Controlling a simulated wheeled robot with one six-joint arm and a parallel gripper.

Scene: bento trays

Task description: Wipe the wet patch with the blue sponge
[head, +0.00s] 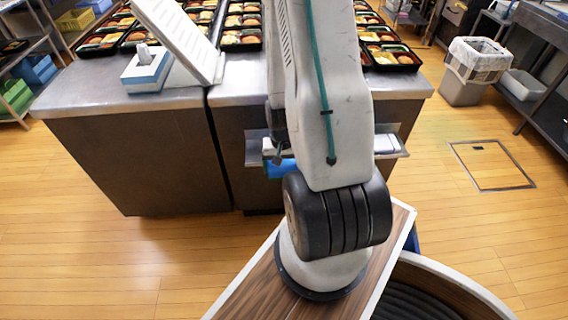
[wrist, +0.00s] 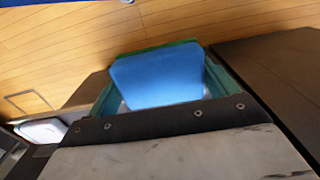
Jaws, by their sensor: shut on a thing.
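The blue sponge (wrist: 157,78) fills the middle of the wrist view, with teal finger edges around it. My gripper (wrist: 160,92) is shut on it. In the head view my arm hides most of the gripper. A blue piece (head: 281,168) shows beside my arm at the front of the counter, and I cannot tell if it is the sponge. I see no wet patch in either view.
A steel counter (head: 235,78) stands ahead with several bento trays (head: 240,38), a tilted white panel (head: 180,36) and a tissue box (head: 147,70). A small shelf (head: 254,153) juts from its front. A bin (head: 472,72) stands at right.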

